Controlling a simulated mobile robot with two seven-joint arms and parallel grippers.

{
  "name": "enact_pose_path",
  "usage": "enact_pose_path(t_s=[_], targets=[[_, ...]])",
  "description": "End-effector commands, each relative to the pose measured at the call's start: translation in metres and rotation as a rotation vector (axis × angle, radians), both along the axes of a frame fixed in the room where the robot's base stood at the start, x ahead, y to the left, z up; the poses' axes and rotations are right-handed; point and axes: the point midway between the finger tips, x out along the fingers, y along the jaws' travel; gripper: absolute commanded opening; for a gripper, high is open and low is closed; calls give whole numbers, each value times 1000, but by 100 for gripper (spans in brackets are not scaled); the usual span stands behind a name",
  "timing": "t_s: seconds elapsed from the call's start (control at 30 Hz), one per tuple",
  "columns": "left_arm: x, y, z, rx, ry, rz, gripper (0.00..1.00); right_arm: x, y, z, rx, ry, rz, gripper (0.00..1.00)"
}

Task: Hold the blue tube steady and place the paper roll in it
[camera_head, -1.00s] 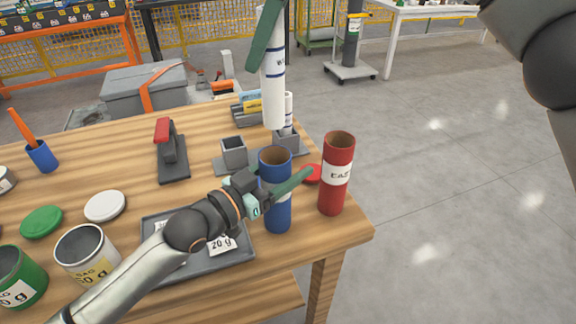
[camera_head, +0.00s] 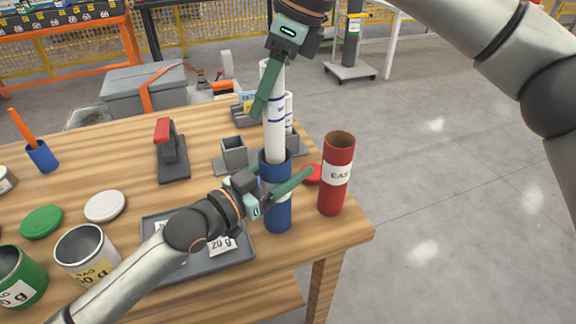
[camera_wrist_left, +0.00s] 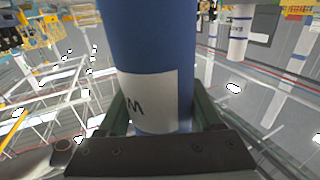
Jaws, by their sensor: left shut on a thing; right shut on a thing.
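The blue tube (camera_head: 278,215) stands upright near the table's right front corner. My left gripper (camera_head: 286,189) is shut around its side; the left wrist view shows the tube (camera_wrist_left: 150,45) between both fingers (camera_wrist_left: 160,112), with part of its white label visible. The white paper roll (camera_head: 275,130), with dark blue bands, is upright above the blue tube. Its lower end is at the tube's mouth and seems to be just inside the rim; that end is hidden. My right gripper (camera_head: 268,92) is shut on the roll's upper part from above.
A red tube (camera_head: 336,185) stands close to the right of the blue tube, with a red lid (camera_head: 312,174) beside it. A grey holder (camera_head: 234,153) stands behind. A grey tray (camera_head: 235,258) lies under my left arm. The table edge is close on the right.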

Motion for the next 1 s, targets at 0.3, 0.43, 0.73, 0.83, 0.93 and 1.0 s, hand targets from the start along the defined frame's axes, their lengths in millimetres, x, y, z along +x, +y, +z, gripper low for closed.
enact_pose_path(t_s=[0.3, 0.43, 0.73, 0.83, 0.93, 1.0], targets=[[0, 0, 0, 1, 1, 0, 11, 0, 0, -22, 0, 0, 0, 0], [0, 0, 0, 1, 1, 0, 11, 0, 0, -27, 1, 0, 0, 0], [0, 0, 0, 0, 1, 0, 11, 0, 0, -28, 1, 0, 0, 44], [0, 0, 0, 0, 1, 0, 11, 0, 0, -28, 1, 0, 0, 55], [0, 0, 0, 0, 1, 0, 11, 0, 0, -28, 1, -1, 0, 66], [0, 0, 0, 0, 1, 0, 11, 0, 0, -28, 1, -1, 0, 74]])
